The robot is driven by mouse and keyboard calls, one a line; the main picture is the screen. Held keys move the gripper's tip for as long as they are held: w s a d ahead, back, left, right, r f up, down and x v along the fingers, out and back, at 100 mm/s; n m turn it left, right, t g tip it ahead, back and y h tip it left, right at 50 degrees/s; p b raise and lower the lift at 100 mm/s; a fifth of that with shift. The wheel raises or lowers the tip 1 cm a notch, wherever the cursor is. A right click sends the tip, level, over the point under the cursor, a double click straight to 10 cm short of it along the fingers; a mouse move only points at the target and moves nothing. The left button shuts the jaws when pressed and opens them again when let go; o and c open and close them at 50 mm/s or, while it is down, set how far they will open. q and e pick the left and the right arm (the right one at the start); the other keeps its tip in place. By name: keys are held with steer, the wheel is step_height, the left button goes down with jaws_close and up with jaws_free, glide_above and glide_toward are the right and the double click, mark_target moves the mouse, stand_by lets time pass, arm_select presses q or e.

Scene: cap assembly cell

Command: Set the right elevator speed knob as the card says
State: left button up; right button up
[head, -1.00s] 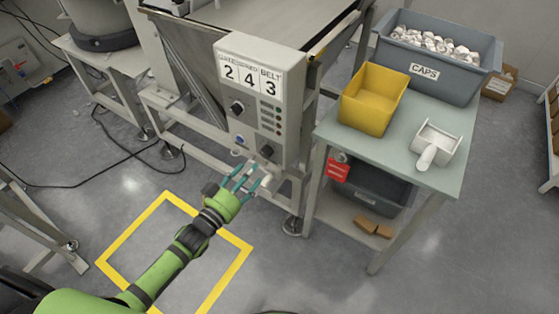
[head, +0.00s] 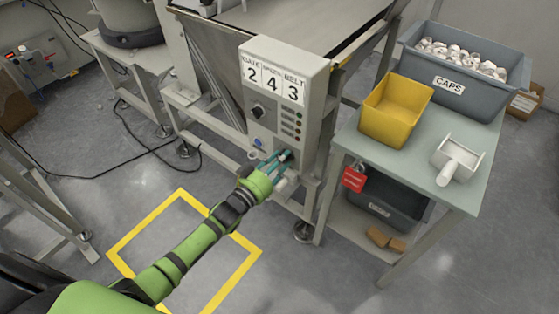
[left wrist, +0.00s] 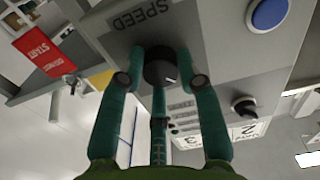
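The card (head: 273,77) on top of the grey control box (head: 311,95) reads 2, 4, 3; the heading over the 4 looks like SPEED, the last one reads BELT. The black speed knob (left wrist: 160,67) sits beside the label SPEED, upside down in the left wrist view; a short white mark shows on its face. My left gripper (head: 279,157) is at the knob. In the left wrist view its teal fingers (left wrist: 161,78) sit close against both sides of the knob and appear closed on it. My right gripper is in neither view.
Another black knob (head: 257,111) and a blue button (left wrist: 268,14) are on the same panel. A table (head: 410,165) at right carries a yellow bin (head: 396,108), a caps bin (head: 450,85) and a white scoop (head: 457,160). A red tag (head: 353,179) hangs at its near edge.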

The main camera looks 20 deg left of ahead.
arm_select(q)
steer(key=shift+f, duration=0.15)
steer(key=shift+c, duration=0.4)
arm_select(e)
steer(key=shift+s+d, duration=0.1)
arm_select(q)
steer(key=shift+s+m, duration=0.1)
steer(key=shift+m, duration=0.4)
steer(key=shift+a+m+b, duration=0.15)
steer(key=shift+m+b, duration=0.5)
steer(key=shift+m, duration=6.65)
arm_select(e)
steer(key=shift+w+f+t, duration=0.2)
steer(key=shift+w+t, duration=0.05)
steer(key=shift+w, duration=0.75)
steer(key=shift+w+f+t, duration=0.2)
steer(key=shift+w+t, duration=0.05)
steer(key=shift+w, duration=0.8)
